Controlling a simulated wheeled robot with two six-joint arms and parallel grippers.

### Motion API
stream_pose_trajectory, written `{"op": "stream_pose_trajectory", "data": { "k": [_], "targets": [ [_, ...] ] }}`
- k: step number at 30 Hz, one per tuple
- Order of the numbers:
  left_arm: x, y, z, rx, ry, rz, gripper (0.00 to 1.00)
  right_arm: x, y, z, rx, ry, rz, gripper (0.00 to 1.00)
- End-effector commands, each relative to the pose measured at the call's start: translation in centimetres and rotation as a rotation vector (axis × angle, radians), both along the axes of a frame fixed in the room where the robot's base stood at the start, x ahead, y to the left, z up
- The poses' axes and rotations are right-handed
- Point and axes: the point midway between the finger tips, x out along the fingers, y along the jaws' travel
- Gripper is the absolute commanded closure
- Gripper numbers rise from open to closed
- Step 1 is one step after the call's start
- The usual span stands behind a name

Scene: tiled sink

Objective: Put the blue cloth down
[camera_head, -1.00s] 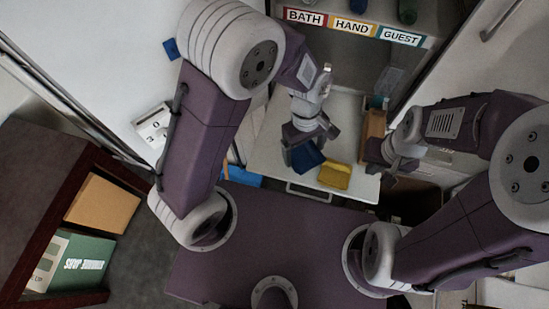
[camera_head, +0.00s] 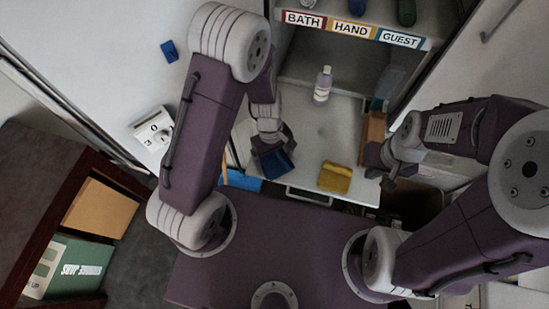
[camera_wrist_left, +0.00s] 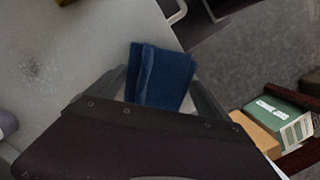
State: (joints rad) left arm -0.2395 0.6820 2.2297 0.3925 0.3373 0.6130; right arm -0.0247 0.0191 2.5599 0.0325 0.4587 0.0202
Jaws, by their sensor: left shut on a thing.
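The blue cloth (camera_head: 277,164) is folded and held in my left gripper (camera_head: 272,158), over the left front part of the white counter (camera_head: 310,130). In the left wrist view the cloth (camera_wrist_left: 160,77) sits between the two fingers, which are shut on it. I cannot tell whether the cloth touches the counter. My right gripper (camera_head: 380,160) is at the right side of the counter, near a brown box; its fingers are too small and dark to judge.
A yellow cloth (camera_head: 335,177) lies at the counter's front edge, right of the blue cloth. A bottle (camera_head: 322,84) stands towards the back. A brown box (camera_head: 373,132) stands at the right. A shelf with labels BATH, HAND, GUEST (camera_head: 350,29) is behind. The counter's middle is clear.

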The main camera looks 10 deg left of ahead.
Motion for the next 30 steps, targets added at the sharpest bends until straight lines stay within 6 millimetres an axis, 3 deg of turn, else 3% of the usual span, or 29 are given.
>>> {"op": "stream_pose_trajectory", "data": {
  "k": [4,5,6,12,16,24,30],
  "targets": [
    [0.0,0.0,-0.4,0.0,0.0,0.0,0.6,0.0,0.0,-0.4,0.0,0.0,0.0,1.0],
    [0.0,0.0,-0.4,0.0,0.0,0.0,0.07,0.0,0.0,-0.3,0.0,0.0,0.0,1.0],
    [0.0,0.0,-0.3,0.0,0.0,0.0,0.0,0.0,0.0,-0.2,0.0,0.0,0.0,1.0],
    [0.0,0.0,-0.2,0.0,0.0,0.0,0.0,0.0,0.0,-0.2,0.0,0.0,0.0,1.0],
    [0.2,0.0,1.1,-0.002,-0.003,-0.002,0.0,0.0,0.0,0.4,0.0,0.0,0.0,1.0],
    [1.0,0.8,7.9,-0.001,-0.008,0.0,0.0,0.0,0.0,1.3,0.0,0.0,0.0,1.0],
    [1.4,1.1,11.2,-0.001,-0.004,-0.001,0.0,0.0,0.0,1.4,0.0,0.0,0.0,1.0]
  ]
}}
